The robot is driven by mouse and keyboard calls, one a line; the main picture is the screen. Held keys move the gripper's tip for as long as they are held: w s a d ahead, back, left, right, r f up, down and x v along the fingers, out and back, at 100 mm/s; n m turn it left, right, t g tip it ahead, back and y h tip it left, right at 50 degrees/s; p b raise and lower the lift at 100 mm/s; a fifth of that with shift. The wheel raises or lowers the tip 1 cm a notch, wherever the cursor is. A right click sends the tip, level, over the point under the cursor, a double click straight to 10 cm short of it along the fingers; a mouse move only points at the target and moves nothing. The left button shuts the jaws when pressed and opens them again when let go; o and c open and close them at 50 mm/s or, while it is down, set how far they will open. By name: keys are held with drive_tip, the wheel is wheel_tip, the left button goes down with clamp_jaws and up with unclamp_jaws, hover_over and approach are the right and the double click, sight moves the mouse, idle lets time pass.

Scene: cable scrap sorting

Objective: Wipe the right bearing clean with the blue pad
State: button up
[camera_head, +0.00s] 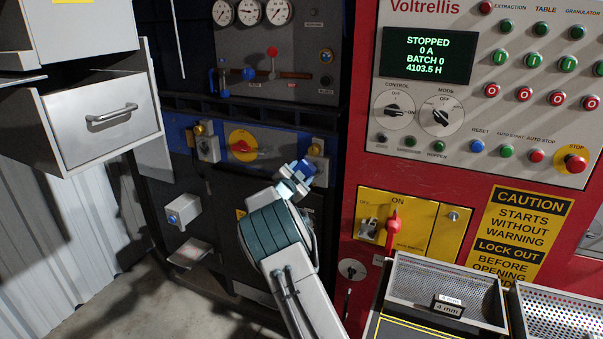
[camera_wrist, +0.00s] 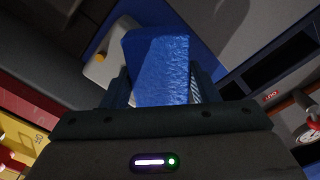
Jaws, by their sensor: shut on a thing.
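My gripper (camera_head: 294,180) is shut on the blue pad (camera_head: 304,168) in front of the dark and blue machine. In the wrist view the pad (camera_wrist: 158,62) stands up between the two dark fingers and fills the middle. The right bearing, a grey block with a brass cap (camera_head: 316,150), is just beyond and above the pad in the head view. A pale block with a yellow cap (camera_wrist: 100,57) shows beside and behind the pad in the wrist view. I cannot tell whether the pad touches the bearing. The bearing's lower part is hidden.
A similar left bearing (camera_head: 208,148) sits across a yellow disc with a red handle (camera_head: 242,146). A red control cabinet (camera_head: 358,130) stands at right, with mesh trays (camera_head: 447,282) below. A grey drawer (camera_head: 100,117) juts out at left.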

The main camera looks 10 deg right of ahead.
drive_tip(key=shift+b+v, duration=1)
drive_tip(key=shift+v, duration=1.9)
drive_tip(key=b+v, duration=0.1)
drive_tip(key=v, duration=0.2)
drive_tip(key=p+x, duration=0.1)
drive_tip(key=x, duration=0.6)
drive_tip(key=shift+p+x, duration=0.3)
drive_tip(key=shift+x, duration=0.8)
